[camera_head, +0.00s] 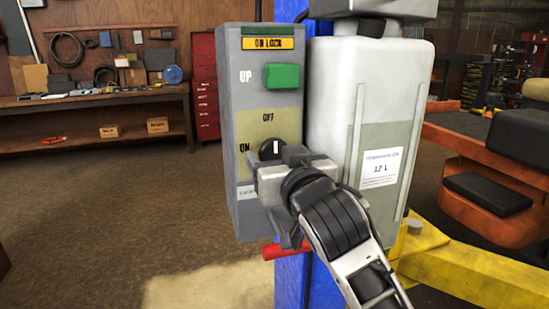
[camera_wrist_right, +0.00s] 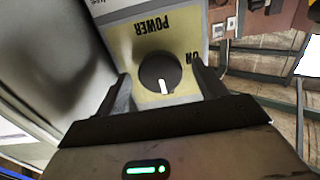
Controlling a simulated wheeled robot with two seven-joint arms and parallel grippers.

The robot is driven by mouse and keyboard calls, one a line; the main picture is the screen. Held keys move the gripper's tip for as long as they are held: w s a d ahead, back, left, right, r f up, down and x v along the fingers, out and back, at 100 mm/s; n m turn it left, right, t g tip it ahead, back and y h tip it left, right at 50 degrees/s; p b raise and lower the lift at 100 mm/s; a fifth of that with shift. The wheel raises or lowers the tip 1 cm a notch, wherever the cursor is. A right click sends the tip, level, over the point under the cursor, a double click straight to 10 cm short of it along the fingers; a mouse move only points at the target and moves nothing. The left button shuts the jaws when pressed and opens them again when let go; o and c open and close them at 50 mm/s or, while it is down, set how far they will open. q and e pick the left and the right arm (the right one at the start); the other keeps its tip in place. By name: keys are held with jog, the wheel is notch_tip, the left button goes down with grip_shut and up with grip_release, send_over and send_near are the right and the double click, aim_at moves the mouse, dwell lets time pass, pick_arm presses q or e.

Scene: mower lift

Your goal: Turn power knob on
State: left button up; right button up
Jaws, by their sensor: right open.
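The power knob (camera_head: 271,148) is a round black dial with a white mark, on a beige plate of the grey control box (camera_head: 231,130). In the head view the mark points up toward OFF; ON is at the left. My right gripper (camera_head: 274,159) is open in front of the knob and hides its lower part. In the right wrist view the panel appears upside down, and the knob (camera_wrist_right: 158,74) lies between the fingers of the right gripper (camera_wrist_right: 163,84), with gaps visible on both sides. My left gripper is not in view.
A green UP button (camera_head: 283,76) sits above the knob. A white tank (camera_head: 369,120) stands close at the right of the box. A red lever (camera_head: 281,251) sticks out below, by a blue post (camera_head: 291,281). A yellow lift arm (camera_head: 455,268) is at lower right. Open floor lies left.

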jog(key=c, duration=1)
